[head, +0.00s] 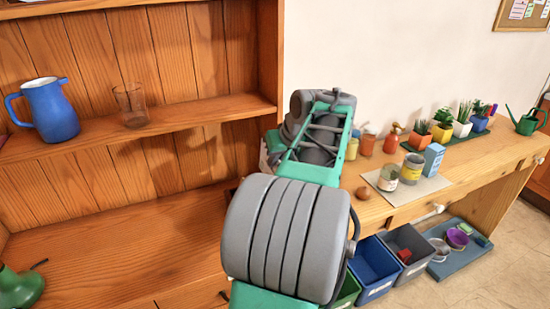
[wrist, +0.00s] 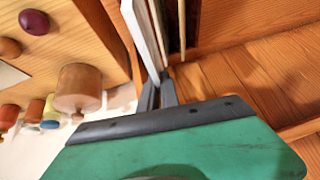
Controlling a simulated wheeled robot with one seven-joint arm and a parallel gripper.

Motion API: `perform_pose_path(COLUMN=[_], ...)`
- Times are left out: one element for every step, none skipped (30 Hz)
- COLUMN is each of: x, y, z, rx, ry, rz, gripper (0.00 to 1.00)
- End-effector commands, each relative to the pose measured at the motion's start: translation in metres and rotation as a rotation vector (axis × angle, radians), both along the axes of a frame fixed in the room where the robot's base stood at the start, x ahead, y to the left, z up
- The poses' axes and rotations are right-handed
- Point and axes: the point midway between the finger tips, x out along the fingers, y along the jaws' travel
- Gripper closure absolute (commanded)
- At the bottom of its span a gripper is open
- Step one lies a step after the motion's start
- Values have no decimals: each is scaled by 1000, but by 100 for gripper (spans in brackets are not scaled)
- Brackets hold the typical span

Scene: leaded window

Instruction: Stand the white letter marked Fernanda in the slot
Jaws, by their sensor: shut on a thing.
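In the wrist view my gripper (wrist: 159,88) is shut on a thin white letter (wrist: 142,32), seen nearly edge-on, extending up and away from the fingers. No name can be read on it, so I cannot tell whether it says Fernanda. Thin upright slats or sheets (wrist: 182,28) stand just to its right, close beside it. I cannot tell whether the letter is inside a slot or only next to one. In the head view my own arm hides my gripper, the letter and the slot.
In the wrist view a brown wooden pot (wrist: 78,90) and a dark red round object (wrist: 33,22) are at left. In the head view a blue jug (head: 50,108) and a glass (head: 131,104) stand on the shelf. Potted plants and jars line the wooden table (head: 465,168), with bins (head: 375,268) below.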

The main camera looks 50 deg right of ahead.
Motion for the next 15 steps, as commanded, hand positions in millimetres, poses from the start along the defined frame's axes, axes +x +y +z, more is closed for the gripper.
perform_pose_path(x=[0,0,0,0,0,0,0,0,0,0,1,1,1,1,1], y=[0,0,0,0,0,0,0,0,0,0,0,0,0,0,0], z=[-9,-12,-16,-18,-21,-25,-28,-31,-34,-37,-40,-44,-46,-49,-53], rx=[0,0,0,0,0,0,0,0,0,1,1,1,0,0,0], ry=[0,0,0,0,0,0,0,0,0,0,0,0,0,-1,-1], rz=[0,0,0,0,0,0,0,0,0,1,1,1,1,1,1], gripper=[100,100,100,100,100,100,100,100,100,100,100,100,100,100,100])
